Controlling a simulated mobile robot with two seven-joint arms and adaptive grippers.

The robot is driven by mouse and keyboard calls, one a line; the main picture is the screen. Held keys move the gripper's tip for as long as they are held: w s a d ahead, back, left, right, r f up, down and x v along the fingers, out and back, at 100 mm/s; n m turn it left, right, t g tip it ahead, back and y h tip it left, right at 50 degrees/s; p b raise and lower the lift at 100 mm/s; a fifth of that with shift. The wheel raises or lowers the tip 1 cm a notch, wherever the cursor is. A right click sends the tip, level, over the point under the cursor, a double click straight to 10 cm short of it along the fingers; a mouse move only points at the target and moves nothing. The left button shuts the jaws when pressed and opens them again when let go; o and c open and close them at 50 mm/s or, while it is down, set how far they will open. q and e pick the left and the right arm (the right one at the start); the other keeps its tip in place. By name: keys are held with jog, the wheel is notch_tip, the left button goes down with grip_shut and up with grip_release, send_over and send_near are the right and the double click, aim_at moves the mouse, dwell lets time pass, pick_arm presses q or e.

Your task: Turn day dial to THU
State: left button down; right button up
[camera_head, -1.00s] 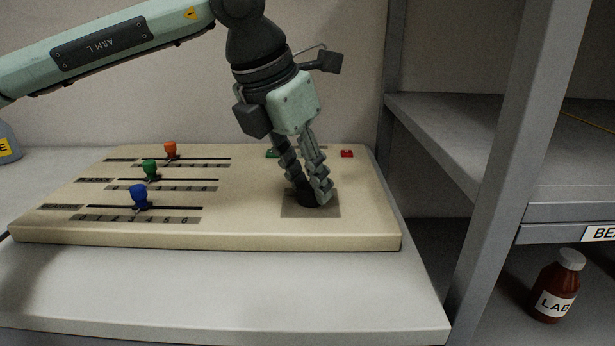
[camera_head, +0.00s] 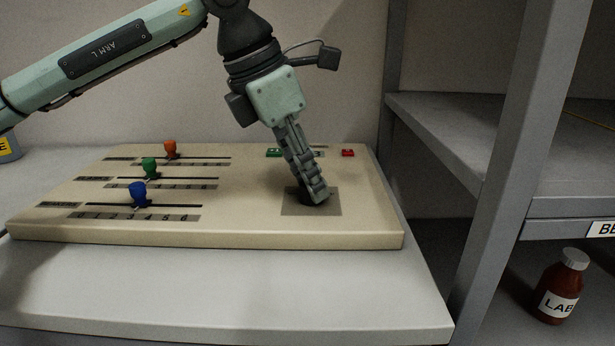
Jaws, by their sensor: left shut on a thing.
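The day dial (camera_head: 305,197) is a small black knob on a grey square plate (camera_head: 325,209), at the right part of the beige control panel (camera_head: 250,215). My left gripper (camera_head: 316,197) comes down from above, tilted, with its fingertips shut on the dial. The fingers hide most of the dial, so its pointer and setting cannot be read. The day markings are not legible. My right gripper is not in view.
Blue (camera_head: 138,194), green (camera_head: 149,168) and orange (camera_head: 170,150) slider knobs stand on the panel's left. A green button (camera_head: 273,153) and a red button (camera_head: 348,153) are at the back. A shelf post (camera_head: 525,150) and a brown bottle (camera_head: 558,290) are at the right.

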pick_arm(q)
jog(key=shift+m+g, duration=0.4)
jog(key=shift+m, duration=0.5)
jog(key=c, duration=1.2)
grip_release()
jog(key=shift+o, duration=0.2)
jog(key=shift+r, duration=0.1)
jog(key=v, duration=1.2)
jog(key=shift+a, duration=0.1)
